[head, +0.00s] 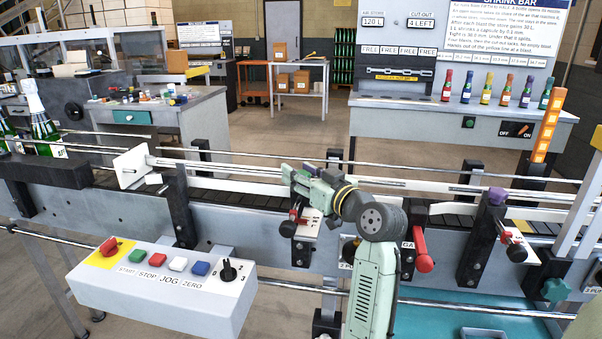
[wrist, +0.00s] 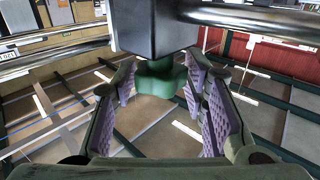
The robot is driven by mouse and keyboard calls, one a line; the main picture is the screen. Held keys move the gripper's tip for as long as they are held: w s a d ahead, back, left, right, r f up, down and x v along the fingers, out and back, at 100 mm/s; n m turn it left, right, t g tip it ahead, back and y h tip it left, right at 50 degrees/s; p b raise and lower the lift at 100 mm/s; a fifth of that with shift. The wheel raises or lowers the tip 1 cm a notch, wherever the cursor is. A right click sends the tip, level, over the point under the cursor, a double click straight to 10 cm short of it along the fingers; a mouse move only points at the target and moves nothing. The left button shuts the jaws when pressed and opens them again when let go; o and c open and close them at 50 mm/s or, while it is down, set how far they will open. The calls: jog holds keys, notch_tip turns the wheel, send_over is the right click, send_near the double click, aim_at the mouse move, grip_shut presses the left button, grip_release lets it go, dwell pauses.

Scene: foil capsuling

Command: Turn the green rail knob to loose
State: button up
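The green rail knob (wrist: 160,78) shows in the wrist view, at one end of a dark block (wrist: 153,25) near the metal rails. My gripper (wrist: 158,84) is open, with its purple-padded fingers on either side of the knob. Gaps show between the knob and both pads, so no grip is visible. In the head view my gripper (head: 305,178) is at the conveyor's guide rails, left of my dark round wrist joint. I cannot make out the green rail knob there; my gripper and arm cover that area. The knob's loose or tight setting cannot be read.
Long metal rails (head: 235,170) run close by my gripper. A red-handled lever (head: 422,250) and a purple knob (head: 497,195) on a black post stand to the right. A control box (head: 165,290) is at front left. A teal star knob (head: 555,290) is at far right.

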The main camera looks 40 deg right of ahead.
jog(key=c, duration=0.8)
jog(key=shift+f+n+y+b, duration=0.1)
jog(key=shift+n+y+b, duration=0.3)
jog(key=shift+y+b, duration=0.2)
jog(key=n+y+b, duration=0.1)
jog(key=y+b, duration=0.1)
jog(key=shift+n+y, duration=0.4)
jog(key=n+g+y, duration=0.1)
jog(key=n+y, duration=0.2)
jog(key=y, duration=0.1)
jog(key=shift+g+b, duration=0.4)
jog(key=shift+n+g+y, duration=0.8)
jog(key=shift+n+y, duration=0.2)
jog(key=shift+y, duration=0.6)
jog(key=o, duration=1.2)
